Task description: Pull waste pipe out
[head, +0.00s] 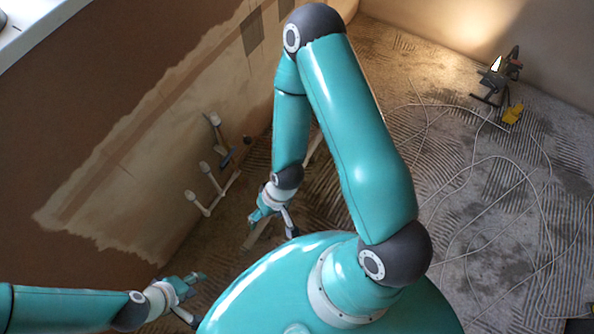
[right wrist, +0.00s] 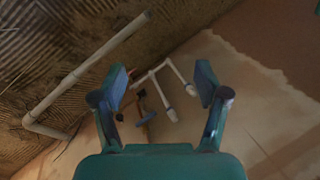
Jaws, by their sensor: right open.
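A long pale pipe (right wrist: 88,69) with an elbow at one end lies along the ridged floor in the right wrist view. Part of it shows behind my right arm in the head view (head: 314,150). Thinner white pipes (head: 217,192) with capped ends stand out low at the wall; they also show in the right wrist view (right wrist: 172,80). I cannot tell for sure which is the waste pipe. My right gripper (head: 271,219) is open and empty, above the floor and apart from the pipes. My left gripper (head: 194,296) is open and empty at the lower left.
Tools with blue parts (right wrist: 143,106) lie near the white pipes. A pale cable (head: 470,170) loops over the ridged floor at the right. A window sill (head: 32,28) is at the upper left.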

